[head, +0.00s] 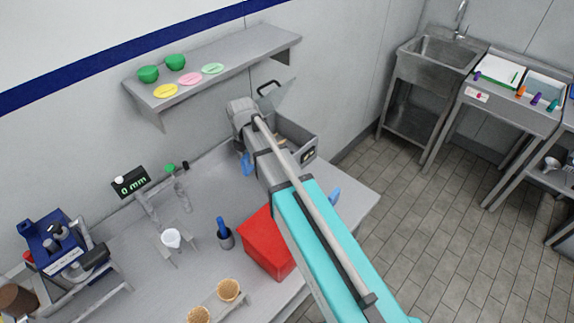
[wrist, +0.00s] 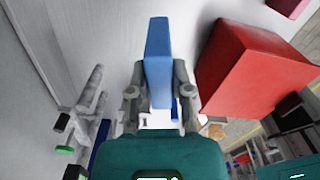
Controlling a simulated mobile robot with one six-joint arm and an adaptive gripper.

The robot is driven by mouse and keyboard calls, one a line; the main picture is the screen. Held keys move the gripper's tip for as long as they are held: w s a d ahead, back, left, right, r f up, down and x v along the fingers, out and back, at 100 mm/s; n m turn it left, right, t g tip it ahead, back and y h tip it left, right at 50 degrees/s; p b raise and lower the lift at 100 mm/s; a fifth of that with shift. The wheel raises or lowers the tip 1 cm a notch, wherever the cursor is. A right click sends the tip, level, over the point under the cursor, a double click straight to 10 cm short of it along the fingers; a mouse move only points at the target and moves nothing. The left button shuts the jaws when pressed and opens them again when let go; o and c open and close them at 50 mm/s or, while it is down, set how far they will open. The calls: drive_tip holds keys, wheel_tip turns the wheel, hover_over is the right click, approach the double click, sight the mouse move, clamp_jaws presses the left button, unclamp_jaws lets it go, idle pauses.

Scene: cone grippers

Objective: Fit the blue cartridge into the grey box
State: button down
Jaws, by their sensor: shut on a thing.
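The blue cartridge (wrist: 158,55) is a flat, long block in the wrist view. My gripper (wrist: 159,84) is shut on it, one finger on each side, and the block sticks out well past the fingertips. The grey box (head: 309,142) stands at the back right of the bench in the head view. Its clear lid with a black handle is raised, and a small dark panel shows on its front. My arm crosses in front of the box and hides part of it. The head view does not clearly show my fingers. I cannot make out the box in the wrist view.
A red bin (head: 262,245) stands beside my arm; it is close on the right in the wrist view (wrist: 250,70). A stand with a display (head: 130,181), a blue machine (head: 55,240) and waffle cones (head: 228,290) are to the left. A shelf (head: 235,55) hangs above the bench.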

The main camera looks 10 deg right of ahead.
drive_tip(key=w+d+f+m+b, duration=0.1)
drive_tip(key=w+d+f+b, duration=0.1)
drive_tip(key=w+d, duration=0.5)
drive_tip(key=w+d+f+m+b, duration=0.1)
drive_tip(key=w+d+f+b, duration=0.1)
drive_tip(key=w+d, duration=0.5)
drive_tip(key=d, duration=0.2)
drive_tip(key=shift+w+d+f+m, duration=0.15)
drive_tip(key=shift+d+f+m, duration=0.2)
drive_tip(key=shift+m, duration=0.05)
wheel_tip(320, 180, down, 6)
drive_tip(key=b, duration=0.6)
drive_tip(key=shift+f, duration=0.15)
drive_tip(key=shift+b, duration=0.3)
drive_tip(key=shift+f+b, duration=1.85)
drive_tip(key=shift+f, duration=0.15)
drive_tip(key=c, duration=0.5)
unclamp_jaws()
drive_tip(key=shift+c, duration=0.2)
